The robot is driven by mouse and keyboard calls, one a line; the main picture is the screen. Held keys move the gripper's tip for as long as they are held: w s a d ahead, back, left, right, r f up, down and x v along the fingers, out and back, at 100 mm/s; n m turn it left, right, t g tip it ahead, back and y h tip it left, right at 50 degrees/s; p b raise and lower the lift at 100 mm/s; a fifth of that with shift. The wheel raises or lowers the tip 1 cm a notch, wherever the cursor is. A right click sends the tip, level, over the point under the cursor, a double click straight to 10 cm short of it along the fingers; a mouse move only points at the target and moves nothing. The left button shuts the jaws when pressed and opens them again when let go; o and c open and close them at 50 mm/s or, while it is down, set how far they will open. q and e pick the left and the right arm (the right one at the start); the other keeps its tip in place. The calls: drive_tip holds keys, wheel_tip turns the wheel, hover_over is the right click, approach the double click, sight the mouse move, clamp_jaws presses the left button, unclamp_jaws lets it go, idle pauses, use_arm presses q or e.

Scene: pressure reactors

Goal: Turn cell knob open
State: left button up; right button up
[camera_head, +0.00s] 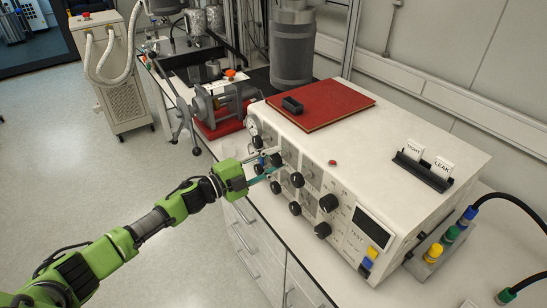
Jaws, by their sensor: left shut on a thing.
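A cream-coloured control unit (400,160) stands on the bench, its front panel carrying dials and several black knobs. My left gripper (275,162) reaches in from the left to the upper left part of this panel. Its fingers are shut on a small black knob (277,160), which they partly hide. Other black knobs show lower on the panel, such as one by the display (328,203) and one below it (322,230). The knob labels are too small to read, and I cannot tell which way the gripped knob points. My right gripper is out of view.
A red book (335,108) and a black block (292,104) lie on the unit, with a card holder (424,170) marked TIGHT and LEAK. A clamp device (220,105) stands beside the unit. The floor (120,190) at left is clear.

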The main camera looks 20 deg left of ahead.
use_arm(q)
drive_tip(key=shift+n, duration=0.6)
drive_tip(key=o, duration=1.1)
drive_tip(key=shift+s+a+f, duration=0.1)
drive_tip(key=v, duration=1.1)
drive_tip(key=shift+s+a, duration=0.3)
drive_tip(key=shift+f, duration=0.1)
